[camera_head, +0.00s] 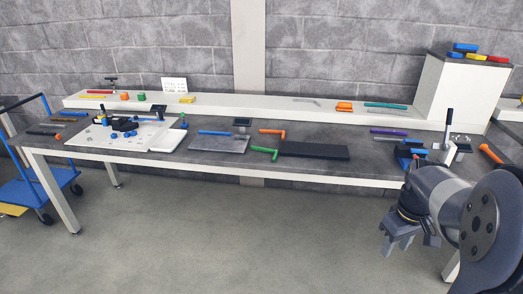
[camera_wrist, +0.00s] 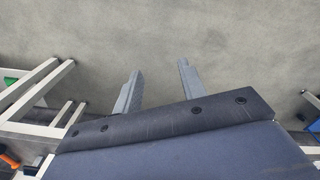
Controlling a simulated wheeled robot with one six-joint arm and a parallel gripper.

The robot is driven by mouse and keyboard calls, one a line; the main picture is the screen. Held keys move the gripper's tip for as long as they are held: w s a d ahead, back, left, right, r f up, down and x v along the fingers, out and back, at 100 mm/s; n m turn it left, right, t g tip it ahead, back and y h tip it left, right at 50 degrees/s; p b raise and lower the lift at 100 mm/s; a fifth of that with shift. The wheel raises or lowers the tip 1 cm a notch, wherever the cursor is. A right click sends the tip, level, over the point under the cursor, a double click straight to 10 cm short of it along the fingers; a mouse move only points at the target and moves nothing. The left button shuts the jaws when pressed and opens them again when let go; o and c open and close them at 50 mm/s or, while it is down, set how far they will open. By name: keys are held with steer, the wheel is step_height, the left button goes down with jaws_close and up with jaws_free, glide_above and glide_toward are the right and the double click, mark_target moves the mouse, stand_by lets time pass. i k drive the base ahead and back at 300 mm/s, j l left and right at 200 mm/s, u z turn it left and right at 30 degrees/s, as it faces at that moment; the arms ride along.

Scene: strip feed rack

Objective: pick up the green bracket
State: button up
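A green L-shaped piece (camera_head: 264,152), which looks like the green bracket, lies on the dark tabletop of the long workbench, at the left end of a black flat pad. An orange piece of similar shape (camera_head: 272,131) lies just behind it. My gripper (camera_head: 408,243) is at the right, in front of the bench and well apart from the green piece, pointing down. In the wrist view my gripper (camera_wrist: 158,82) has its two fingers spread with only grey floor between them. A bit of green shows at that view's left edge; I cannot tell what it is.
The black pad (camera_head: 314,150) and a grey plate (camera_head: 219,143) flank the green piece. A white raised shelf (camera_head: 300,107) runs along the back. A dark clamp-like device (camera_head: 408,158) stands at the bench's right. A blue cart (camera_head: 38,185) stands left. The floor in front is clear.

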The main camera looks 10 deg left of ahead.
mark_target(253, 148)
steer(key=i+u, duration=0.15)
steer(key=u, duration=0.25)
steer(key=i+u, duration=0.15)
steer(key=u, duration=0.3)
steer(key=i+l+u, duration=0.15)
steer(key=u, duration=0.25)
steer(key=i+l+u, duration=0.1)
steer(key=i+l, duration=0.15)
steer(key=i+l+u, duration=0.1)
steer(key=i+l, duration=0.15)
steer(key=l, duration=0.15)
steer(key=i+l, duration=0.25)
steer(key=l, duration=0.15)
steer(key=i+l+u, duration=0.25)
steer(key=i+l, duration=0.2)
steer(key=l, duration=0.3)
